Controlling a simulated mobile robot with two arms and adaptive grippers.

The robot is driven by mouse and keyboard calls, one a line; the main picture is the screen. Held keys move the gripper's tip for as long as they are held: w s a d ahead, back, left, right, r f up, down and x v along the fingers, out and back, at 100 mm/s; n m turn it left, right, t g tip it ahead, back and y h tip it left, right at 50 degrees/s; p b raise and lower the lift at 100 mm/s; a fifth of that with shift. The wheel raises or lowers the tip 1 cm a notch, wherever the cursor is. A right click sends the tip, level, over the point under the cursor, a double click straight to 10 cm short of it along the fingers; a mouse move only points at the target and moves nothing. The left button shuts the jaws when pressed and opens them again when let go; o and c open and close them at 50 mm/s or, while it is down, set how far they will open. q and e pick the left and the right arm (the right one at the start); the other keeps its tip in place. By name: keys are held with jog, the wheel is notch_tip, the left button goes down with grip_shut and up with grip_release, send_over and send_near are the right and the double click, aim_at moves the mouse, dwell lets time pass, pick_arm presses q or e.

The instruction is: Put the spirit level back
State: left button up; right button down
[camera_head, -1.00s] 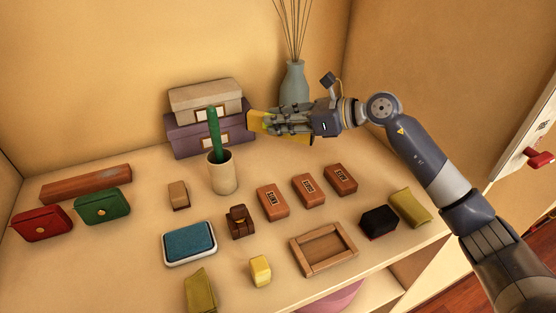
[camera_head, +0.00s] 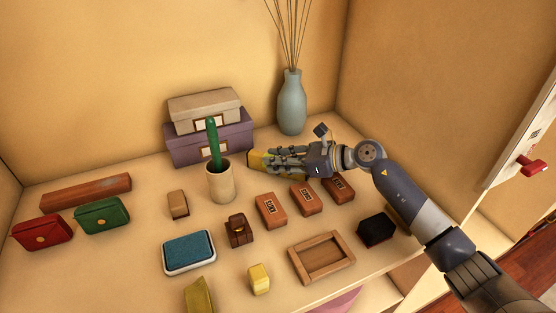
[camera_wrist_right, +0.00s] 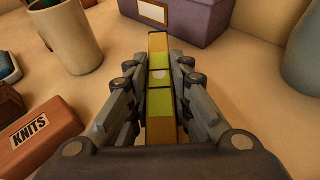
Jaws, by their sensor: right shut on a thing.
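The spirit level is a yellow block with a green vial strip and a pale spot, seen between the fingers in the right wrist view (camera_wrist_right: 159,78). Its yellow end also shows in the head view (camera_head: 257,160). My right gripper (camera_head: 268,160) is shut on it, with a finger along each side in the right wrist view. The gripper is low over the shelf, right of the cream cup and in front of the purple box. I cannot tell whether the level touches the shelf. My left gripper is not in view.
The cream cup (camera_head: 220,184) holds a green stick. The purple box (camera_head: 210,146) and blue vase (camera_head: 291,103) stand behind. Brick-red blocks (camera_head: 271,210) lie just in front of the gripper. A wooden frame (camera_head: 322,257) and black block (camera_head: 376,230) are nearer the shelf's front.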

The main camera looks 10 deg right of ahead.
jog(key=c, duration=1.4)
grip_release()
jog(key=shift+f, duration=0.1)
jog(key=shift+c, duration=0.2)
jog(key=shift+r, duration=0.25)
jog(key=v, duration=0.3)
jog(key=b+v, duration=0.1)
jog(key=v, duration=0.2)
jog(key=shift+s+d+f, duration=0.15)
jog(key=shift+s+d, duration=0.05)
jog(key=shift+d, duration=0.05)
jog(key=shift+s+d+r, duration=0.25)
jog(key=shift+d+r, duration=0.05)
jog(key=shift+d, duration=0.05)
